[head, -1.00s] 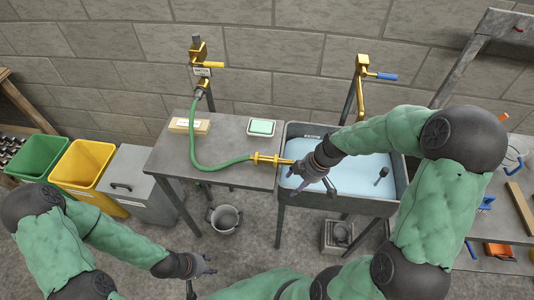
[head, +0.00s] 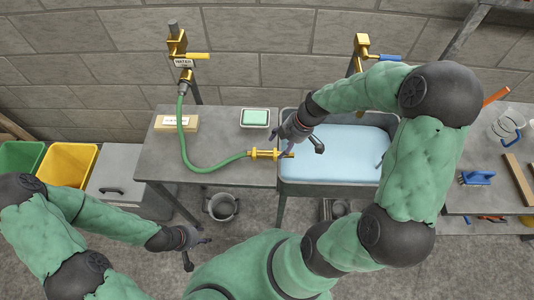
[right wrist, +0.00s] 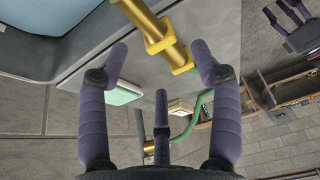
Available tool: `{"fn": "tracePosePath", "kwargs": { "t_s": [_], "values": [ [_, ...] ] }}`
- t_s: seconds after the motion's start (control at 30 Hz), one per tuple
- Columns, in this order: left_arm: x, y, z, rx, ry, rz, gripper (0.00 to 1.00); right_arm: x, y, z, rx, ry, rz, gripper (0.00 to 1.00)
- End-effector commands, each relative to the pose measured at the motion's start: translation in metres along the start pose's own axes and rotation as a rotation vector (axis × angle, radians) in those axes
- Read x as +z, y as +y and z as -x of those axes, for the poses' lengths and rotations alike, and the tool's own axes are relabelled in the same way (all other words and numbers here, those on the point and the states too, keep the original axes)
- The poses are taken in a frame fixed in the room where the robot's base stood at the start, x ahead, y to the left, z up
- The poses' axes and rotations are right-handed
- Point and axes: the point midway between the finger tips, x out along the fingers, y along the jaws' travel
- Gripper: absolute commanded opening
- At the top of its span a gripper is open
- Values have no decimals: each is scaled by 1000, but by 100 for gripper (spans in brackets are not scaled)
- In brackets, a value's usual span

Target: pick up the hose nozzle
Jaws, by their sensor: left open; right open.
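The brass-yellow hose nozzle (head: 266,153) lies at the end of the green hose (head: 205,165), at the right edge of the grey table (head: 228,125), its tip pointing toward the sink. My right gripper (head: 300,143) is open and empty at the nozzle's tip end. In the right wrist view the nozzle (right wrist: 157,36) lies beyond the open fingers (right wrist: 160,62), near the upper middle; its outer end is cut off by the frame. I cannot tell whether a finger touches it. My left gripper (head: 190,243) is open and empty, low in front of the table.
The water-filled sink (head: 345,185) stands right of the table. A green soap-like block (head: 255,117) in a dish and a labelled box (head: 177,123) lie on the table. A tap post (head: 180,62) rises behind. A bucket (head: 220,207) stands below on the floor.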

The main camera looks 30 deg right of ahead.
Motion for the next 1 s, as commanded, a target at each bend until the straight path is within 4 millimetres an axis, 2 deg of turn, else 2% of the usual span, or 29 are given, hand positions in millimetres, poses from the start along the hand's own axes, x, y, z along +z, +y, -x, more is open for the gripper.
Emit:
{"fn": "tracePosePath", "kwargs": {
  "t_s": [0.17, 0.43, 0.77, 0.87, 0.9, 1.0],
  "values": [
    [0, -1, -2, 0, 1, 0, 43, -2, -1, -13, -2, 0, 0, 65],
    [-1, -3, -8, 0, 1, 0, 43, -4, -2, -48, 0, 0, -1, 65],
    [-1, -3, -9, 0, 1, 0, 43, -5, -2, -54, 1, 0, -1, 65],
    [-1, -3, -9, 0, 1, 0, 43, -5, -2, -54, 1, 0, -1, 39],
    [-1, -3, -9, 0, 1, 0, 43, -5, -2, -54, 1, 0, -1, 28],
    [-1, -3, -9, 0, 1, 0, 43, -5, -2, -54, 0, 0, -1, 5]
  ]
}}
